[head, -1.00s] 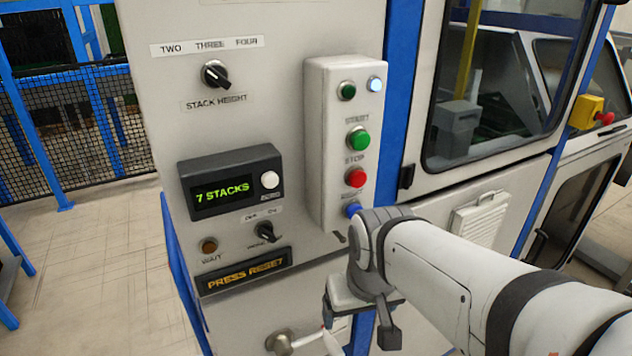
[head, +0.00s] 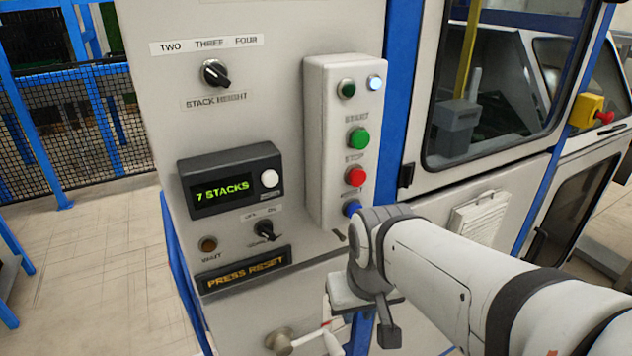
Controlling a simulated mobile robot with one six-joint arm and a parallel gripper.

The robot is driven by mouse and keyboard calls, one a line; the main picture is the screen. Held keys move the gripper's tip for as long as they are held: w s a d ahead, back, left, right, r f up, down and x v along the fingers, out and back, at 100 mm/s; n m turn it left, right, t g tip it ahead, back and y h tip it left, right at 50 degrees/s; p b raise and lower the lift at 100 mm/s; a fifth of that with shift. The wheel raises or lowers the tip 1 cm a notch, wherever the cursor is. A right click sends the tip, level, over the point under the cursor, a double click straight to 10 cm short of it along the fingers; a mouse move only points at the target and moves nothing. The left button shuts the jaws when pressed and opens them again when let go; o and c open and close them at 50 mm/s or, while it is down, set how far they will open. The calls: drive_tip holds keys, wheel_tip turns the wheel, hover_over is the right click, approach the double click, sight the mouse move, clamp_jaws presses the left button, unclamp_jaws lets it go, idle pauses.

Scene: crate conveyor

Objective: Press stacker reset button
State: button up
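The blue reset button (head: 351,208) is the lowest button on the raised control box (head: 317,150), under a blurred label. The green start button (head: 359,138) and red stop button (head: 356,175) are above it. My wrist stands just right of and below the blue button in the picture and may cover a little of its edge. I cannot tell whether they touch. My gripper (head: 372,303) hangs below the wrist, in front of the lower cabinet. One dark finger shows; whether it is open or shut is unclear. The lower display (head: 246,270) reads "PRESS RESET".
A counter (head: 228,182) reads "7 STACKS". A stack height knob (head: 214,73), an amber lamp (head: 208,244) and a small selector (head: 265,231) are on the panel. A lever handle (head: 285,341) sticks out below. Open floor lies left.

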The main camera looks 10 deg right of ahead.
clamp_jaws()
idle(0.8)
